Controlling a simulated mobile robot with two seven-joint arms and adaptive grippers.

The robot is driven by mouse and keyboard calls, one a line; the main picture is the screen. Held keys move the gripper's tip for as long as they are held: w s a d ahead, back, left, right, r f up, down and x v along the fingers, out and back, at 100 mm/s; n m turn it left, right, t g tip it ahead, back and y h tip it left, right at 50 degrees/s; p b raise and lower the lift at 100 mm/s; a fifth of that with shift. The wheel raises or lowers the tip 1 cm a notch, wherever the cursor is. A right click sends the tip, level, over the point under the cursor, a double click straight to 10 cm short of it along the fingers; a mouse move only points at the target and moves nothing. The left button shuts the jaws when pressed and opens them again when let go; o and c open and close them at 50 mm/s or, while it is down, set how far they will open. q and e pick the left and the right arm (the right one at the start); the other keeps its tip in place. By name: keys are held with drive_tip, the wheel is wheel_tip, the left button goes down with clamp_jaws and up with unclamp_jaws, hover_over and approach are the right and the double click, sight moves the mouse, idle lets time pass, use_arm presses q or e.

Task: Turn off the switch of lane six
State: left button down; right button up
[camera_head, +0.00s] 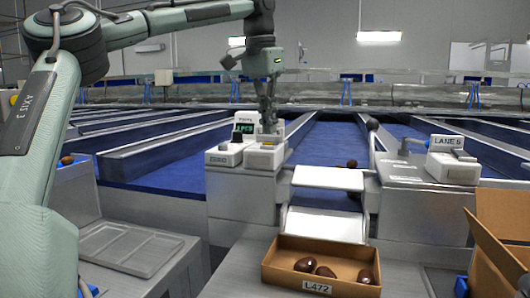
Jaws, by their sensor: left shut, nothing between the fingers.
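My left gripper (268,128) points down, shut and empty, just above a white box (265,158) on a steel cabinet left of the central chute. Its fingertips are at or close to the box's top; I cannot tell whether they touch it. The gripper hides part of the box, and no switch lever or lane label can be made out there. Beside it is a scale unit (225,155) marked ZERO with a green-lit display (244,128). At the right, another white box (454,166) has a label that seems to read LANE 5. My right gripper is not in view.
A cardboard box (284,279) labelled L472 holds several dark dates below the white chute (328,177). An open carton (497,240) stands at right. A grey tray (130,250) lies at left. Blue lanes (325,135) with steel dividers run behind.

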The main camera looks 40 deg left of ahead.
use_arm(q)
drive_tip(key=shift+f, duration=1.05)
idle(0.8)
drive_tip(key=shift+r, duration=3.5)
